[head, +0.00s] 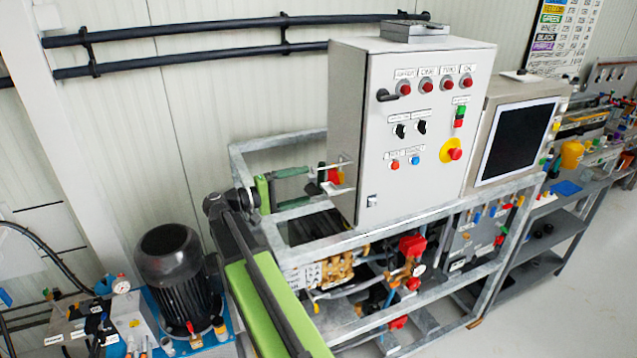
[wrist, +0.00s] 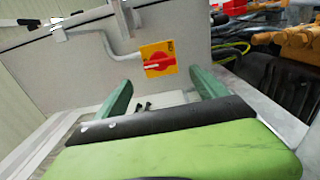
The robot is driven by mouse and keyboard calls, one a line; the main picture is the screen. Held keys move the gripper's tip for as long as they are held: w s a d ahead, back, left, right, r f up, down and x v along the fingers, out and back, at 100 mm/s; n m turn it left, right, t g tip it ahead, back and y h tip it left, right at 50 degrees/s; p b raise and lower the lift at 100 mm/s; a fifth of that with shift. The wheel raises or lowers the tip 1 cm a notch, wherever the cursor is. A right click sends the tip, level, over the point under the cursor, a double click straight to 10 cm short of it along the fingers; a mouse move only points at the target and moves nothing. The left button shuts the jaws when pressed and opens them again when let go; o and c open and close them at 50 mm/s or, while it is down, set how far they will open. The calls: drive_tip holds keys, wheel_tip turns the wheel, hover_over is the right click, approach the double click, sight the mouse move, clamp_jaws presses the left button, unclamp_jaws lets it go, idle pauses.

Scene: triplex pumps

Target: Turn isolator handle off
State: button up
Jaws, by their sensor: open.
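The isolator is a red handle on a yellow plate, on the left side wall of the grey control cabinet. Its red handle (wrist: 158,64) lies nearly level across the plate in the wrist view, and the isolator (head: 335,176) is small in the head view. My gripper (wrist: 164,88) is open, with its two green fingers apart and nothing between them. The isolator shows beyond the fingertips, between their lines, with a gap left. In the head view my gripper (head: 309,185) is just left of the isolator, pointing at the cabinet's side.
The control cabinet (head: 375,150) stands on a galvanized frame (head: 245,160). A grey conduit (wrist: 115,50) runs down to the isolator plate. A dark motor (head: 170,255) stands at the lower left. Pump fittings (head: 345,272) fill the frame below. Open floor (head: 560,310) lies right.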

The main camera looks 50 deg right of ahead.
drive_tip(key=v, duration=0.9)
drive_tip(key=shift+a, duration=0.35)
drive_tip(key=shift+w, duration=0.15)
